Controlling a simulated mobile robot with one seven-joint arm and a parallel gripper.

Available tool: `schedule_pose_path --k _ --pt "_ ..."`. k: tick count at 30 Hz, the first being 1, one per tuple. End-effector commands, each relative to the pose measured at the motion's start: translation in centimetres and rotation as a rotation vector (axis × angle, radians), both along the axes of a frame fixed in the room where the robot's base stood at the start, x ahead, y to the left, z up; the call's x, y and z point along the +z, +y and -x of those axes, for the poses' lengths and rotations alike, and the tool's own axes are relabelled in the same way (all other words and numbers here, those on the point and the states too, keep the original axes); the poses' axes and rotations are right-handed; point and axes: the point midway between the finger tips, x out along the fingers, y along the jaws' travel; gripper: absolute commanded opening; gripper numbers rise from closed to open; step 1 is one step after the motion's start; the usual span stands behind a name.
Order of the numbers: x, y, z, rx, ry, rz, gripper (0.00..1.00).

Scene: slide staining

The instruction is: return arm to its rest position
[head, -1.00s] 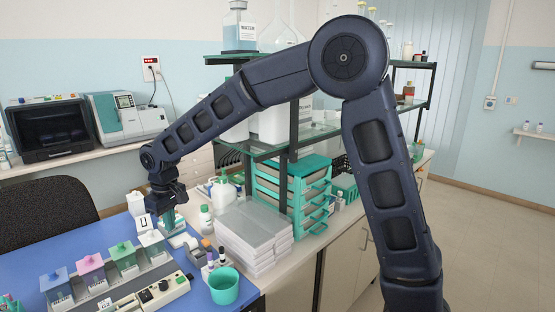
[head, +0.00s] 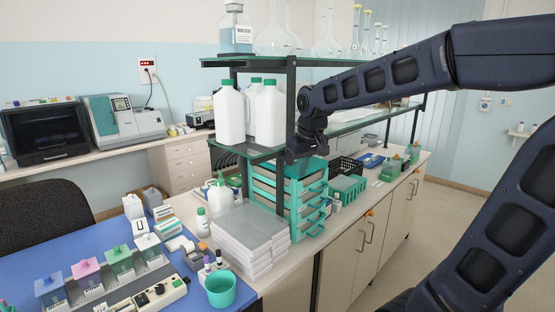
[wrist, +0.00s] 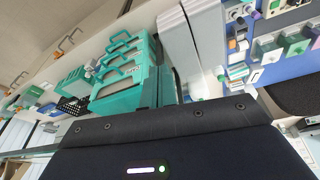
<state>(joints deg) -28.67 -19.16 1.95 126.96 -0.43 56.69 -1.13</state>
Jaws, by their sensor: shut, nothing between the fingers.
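My arm reaches in from the right in the head view, with its last joint and my gripper (head: 303,150) in front of the shelf unit. My gripper is small and dark here, held in the air above and beside the teal drawer rack (head: 290,190). It is shut, with nothing seen held in it. In the wrist view, the dark housing fills the lower part, and the teal rack (wrist: 122,75) shows beyond it.
The blue staining table (head: 115,255) holds coloured staining jars, bottles and a teal cup (head: 221,289). Stacked pale slide boxes (head: 245,240) lie on the counter beside the rack. White jugs (head: 230,112) stand on the glass shelf (head: 350,127) near my arm. The floor at right is clear.

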Motion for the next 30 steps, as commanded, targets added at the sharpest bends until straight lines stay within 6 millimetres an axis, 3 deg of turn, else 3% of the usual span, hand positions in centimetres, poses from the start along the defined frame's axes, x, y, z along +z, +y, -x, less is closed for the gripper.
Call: schedule_pose_path --k 1,6,15,21,30 --pt "0.0 -2.2 0.4 -0.044 -0.010 -0.006 0.00" --pt "-0.4 -8.4 2.4 -0.179 -0.038 -0.022 0.00" --pt "-2.4 -17.0 7.5 -0.412 -0.088 -0.047 0.00" --pt "-3.8 -20.0 10.3 -0.517 -0.113 -0.055 0.00" --pt "-4.3 -20.8 11.2 -0.551 -0.121 -0.057 0.00"
